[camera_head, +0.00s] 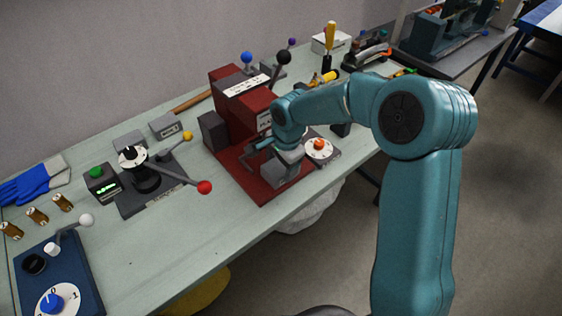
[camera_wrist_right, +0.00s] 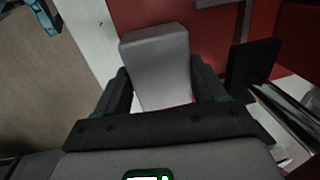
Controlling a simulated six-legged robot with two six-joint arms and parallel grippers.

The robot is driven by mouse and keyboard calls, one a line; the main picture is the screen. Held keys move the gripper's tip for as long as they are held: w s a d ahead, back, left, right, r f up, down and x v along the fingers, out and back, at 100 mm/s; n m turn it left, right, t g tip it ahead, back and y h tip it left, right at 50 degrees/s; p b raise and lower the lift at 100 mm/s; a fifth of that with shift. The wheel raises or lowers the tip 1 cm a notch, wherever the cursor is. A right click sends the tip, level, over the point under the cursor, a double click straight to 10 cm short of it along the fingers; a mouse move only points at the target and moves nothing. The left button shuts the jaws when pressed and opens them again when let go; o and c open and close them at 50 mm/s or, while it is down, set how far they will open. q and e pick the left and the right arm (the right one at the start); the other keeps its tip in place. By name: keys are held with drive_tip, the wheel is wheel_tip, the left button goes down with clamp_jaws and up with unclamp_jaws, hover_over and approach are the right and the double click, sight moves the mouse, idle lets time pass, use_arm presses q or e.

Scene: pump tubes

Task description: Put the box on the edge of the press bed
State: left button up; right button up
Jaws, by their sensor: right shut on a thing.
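The grey box (camera_head: 277,175) is at the front right part of the red press bed (camera_head: 236,164) in the head view. My right gripper (camera_head: 282,161) is shut on it from above. In the right wrist view the box (camera_wrist_right: 158,65) sits between the two dark fingers of the gripper (camera_wrist_right: 162,92), with the red bed (camera_wrist_right: 215,40) behind and to the right. I cannot tell whether the box touches the bed or hangs just above it. The red press (camera_head: 232,105) stands at the back of the bed.
A black lever device with a red knob (camera_head: 204,187) stands left of the press. A plate with an orange knob (camera_head: 319,145) lies right of the bed. The bench's front edge (camera_head: 214,253) runs close by. Bare bench shows at the front left.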

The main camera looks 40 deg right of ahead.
drive_tip(key=shift+f, duration=0.1)
drive_tip(key=o, duration=1.4)
drive_tip(key=r, duration=0.4)
drive_tip(key=s+r, duration=0.1)
drive_tip(key=r, duration=0.3)
drive_tip(key=s+r, duration=0.1)
drive_tip(key=r, duration=0.3)
drive_tip(key=shift+r, duration=0.1)
drive_tip(key=shift+s, duration=0.1)
